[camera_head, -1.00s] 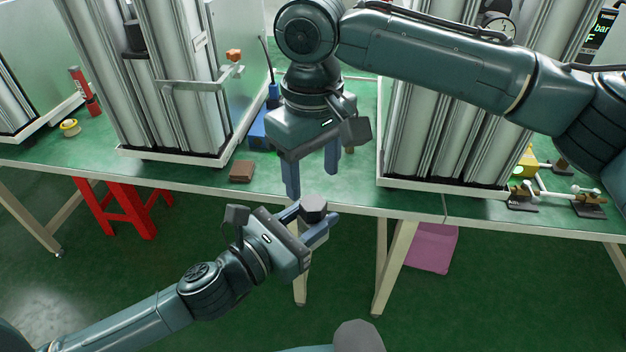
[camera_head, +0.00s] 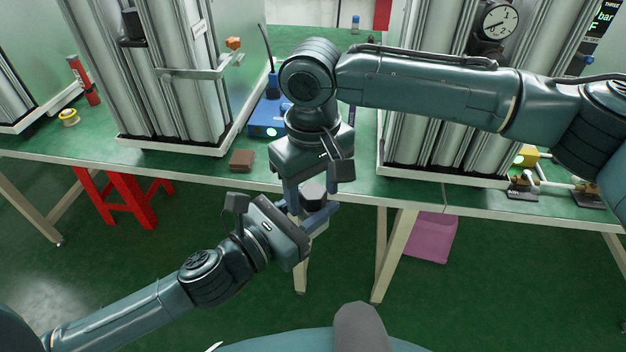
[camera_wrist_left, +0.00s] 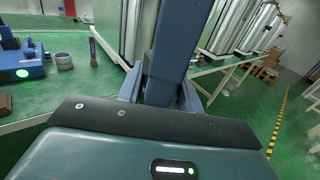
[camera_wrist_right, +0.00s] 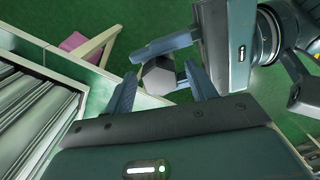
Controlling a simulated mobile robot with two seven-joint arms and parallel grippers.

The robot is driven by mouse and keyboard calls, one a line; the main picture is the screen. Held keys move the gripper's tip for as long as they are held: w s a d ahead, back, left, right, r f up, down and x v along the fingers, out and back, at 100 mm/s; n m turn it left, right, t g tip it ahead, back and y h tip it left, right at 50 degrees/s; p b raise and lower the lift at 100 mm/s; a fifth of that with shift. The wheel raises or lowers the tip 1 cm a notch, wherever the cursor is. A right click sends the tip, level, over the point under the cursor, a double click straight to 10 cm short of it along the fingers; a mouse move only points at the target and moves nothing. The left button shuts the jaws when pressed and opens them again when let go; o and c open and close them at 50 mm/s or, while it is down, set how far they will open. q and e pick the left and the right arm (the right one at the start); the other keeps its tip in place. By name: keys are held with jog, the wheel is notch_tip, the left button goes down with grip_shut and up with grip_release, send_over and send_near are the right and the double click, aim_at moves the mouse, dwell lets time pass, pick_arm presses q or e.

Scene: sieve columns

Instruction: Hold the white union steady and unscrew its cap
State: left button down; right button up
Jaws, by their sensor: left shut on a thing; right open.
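The white union (camera_head: 318,220) is upright in my left gripper (camera_head: 316,208), above the floor in front of the bench. Its body is mostly hidden by the fingers; a pale part shows below them. Its dark grey hexagonal cap (camera_head: 313,190) sits on top, also seen in the right wrist view (camera_wrist_right: 158,77). My right gripper (camera_head: 315,186) points down from above, open, with a finger on either side of the cap. In the right wrist view its fingers (camera_wrist_right: 160,72) stand apart from the cap. In the left wrist view the union is hidden.
The green bench (camera_head: 215,172) runs behind the grippers, with a brown block (camera_head: 241,161) near its edge. Sieve columns (camera_head: 170,90) stand left and right. A blue device (camera_head: 268,118) is behind the right gripper. A pink bin (camera_head: 431,238) is under the bench.

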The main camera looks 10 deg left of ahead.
jog(key=c, duration=1)
jog(key=n, duration=0.3)
jog(key=o, duration=1.1)
